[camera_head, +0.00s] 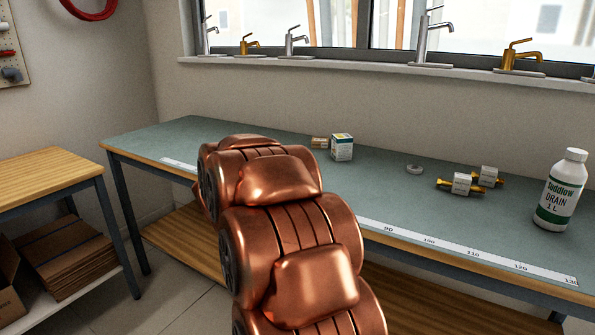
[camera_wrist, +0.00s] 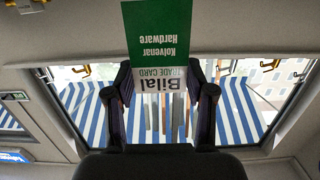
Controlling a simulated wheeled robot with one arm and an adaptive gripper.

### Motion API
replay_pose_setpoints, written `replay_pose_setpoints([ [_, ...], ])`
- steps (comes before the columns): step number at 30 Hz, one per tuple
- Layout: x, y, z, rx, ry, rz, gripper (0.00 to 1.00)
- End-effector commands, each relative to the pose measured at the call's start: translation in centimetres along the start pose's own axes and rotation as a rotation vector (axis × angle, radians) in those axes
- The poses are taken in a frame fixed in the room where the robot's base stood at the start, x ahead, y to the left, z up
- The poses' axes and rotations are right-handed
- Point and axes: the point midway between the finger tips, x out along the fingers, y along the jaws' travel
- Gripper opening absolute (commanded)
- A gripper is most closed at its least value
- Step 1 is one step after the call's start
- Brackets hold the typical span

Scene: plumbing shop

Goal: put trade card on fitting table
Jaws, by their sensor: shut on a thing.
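The trade card (camera_wrist: 155,42), green and white with upside-down lettering, shows at the top centre of the wrist view. My gripper (camera_wrist: 164,84) is shut on the card's white end, with a dark finger on each side. The green end sticks out beyond the fingers. The head view shows neither card nor gripper; my copper-coloured arm fills its lower middle. The long bench with a grey-green top, which looks like the fitting table (camera_head: 385,195), runs along the wall under the window. My arm covers part of its front edge.
On the bench are a small box (camera_head: 342,147), a grey ring (camera_head: 414,169), brass fittings with white tags (camera_head: 461,184) and a white drain bottle (camera_head: 560,190). A ruler strip (camera_head: 470,252) lines the front edge. A wooden table (camera_head: 45,177) stands left. The bench's left top is mostly clear.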

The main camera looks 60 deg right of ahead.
Motion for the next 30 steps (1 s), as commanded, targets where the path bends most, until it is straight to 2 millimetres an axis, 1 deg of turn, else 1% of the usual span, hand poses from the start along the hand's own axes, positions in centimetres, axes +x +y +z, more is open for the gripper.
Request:
replay_pose_setpoints([
  [1, 0.7, -0.4, 0.1, -0.001, 0.000, 0.002, 0.44],
  [9, 4.1, -2.8, 0.2, -0.002, -0.001, 0.003, 0.44],
  [18, 7.4, -5.3, 0.1, -0.001, 0.000, 0.002, 0.44],
  [29, 8.8, -6.3, 0.1, -0.001, -0.001, 0.001, 0.44],
  [30, 8.9, -6.3, 0.6, -0.003, -0.001, 0.001, 0.44],
])
